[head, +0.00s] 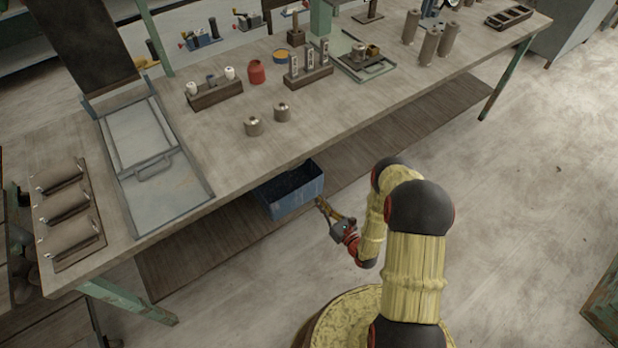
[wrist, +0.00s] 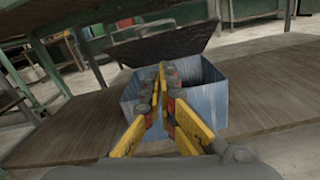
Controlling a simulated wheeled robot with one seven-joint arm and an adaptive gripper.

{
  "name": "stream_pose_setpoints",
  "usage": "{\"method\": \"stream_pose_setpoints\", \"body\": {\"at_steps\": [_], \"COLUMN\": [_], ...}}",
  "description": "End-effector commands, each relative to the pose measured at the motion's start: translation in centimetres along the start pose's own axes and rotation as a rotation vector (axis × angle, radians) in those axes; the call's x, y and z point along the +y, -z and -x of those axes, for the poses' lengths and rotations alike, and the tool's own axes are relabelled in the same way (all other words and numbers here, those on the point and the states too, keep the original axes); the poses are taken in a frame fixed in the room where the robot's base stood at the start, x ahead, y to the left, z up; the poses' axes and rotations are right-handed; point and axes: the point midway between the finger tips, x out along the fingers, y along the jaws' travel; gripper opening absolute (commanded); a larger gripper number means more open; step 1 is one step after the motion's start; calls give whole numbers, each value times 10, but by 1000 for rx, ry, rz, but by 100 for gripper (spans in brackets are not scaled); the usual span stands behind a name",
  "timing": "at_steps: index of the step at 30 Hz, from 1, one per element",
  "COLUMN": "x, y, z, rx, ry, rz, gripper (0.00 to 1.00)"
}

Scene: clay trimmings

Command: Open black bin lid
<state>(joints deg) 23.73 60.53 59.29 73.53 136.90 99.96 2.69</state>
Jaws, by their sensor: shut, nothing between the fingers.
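The bin is a blue-grey box on the low shelf under the workbench. It shows in the head view (head: 297,201) and in the wrist view (wrist: 210,110). In the wrist view its black lid (wrist: 165,45) stands raised and tilted at the back, and part of the bin's inside is visible. In the head view the bin's top is dark and partly under the bench edge. My gripper (wrist: 165,72) has yellow fingers, is shut and empty, and overlaps the bin's opening in the wrist view. It also shows beside the bin's right front corner in the head view (head: 322,204).
The workbench (head: 330,110) runs above the bin and carries jars, racks and trays. Its green leg (head: 125,298) stands at the lower left. The wooden low shelf (head: 400,125) is bare to the right of the bin. The floor (head: 545,170) at right is open.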

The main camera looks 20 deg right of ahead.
Motion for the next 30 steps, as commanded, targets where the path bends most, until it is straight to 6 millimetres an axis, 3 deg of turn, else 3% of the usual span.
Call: {"method": "stream_pose_setpoints", "body": {"at_steps": [4, 11, 26, 30], "x": [-1, 0, 0, 2], "y": [-6, -6, -6, -23], "z": [0, -11, -103, -116], "rx": [-22, -22, -23, -23], "ry": [7, 3, 2, 4], "rz": [159, 214, 211, 209], "gripper": [0, 0, 0, 0]}}
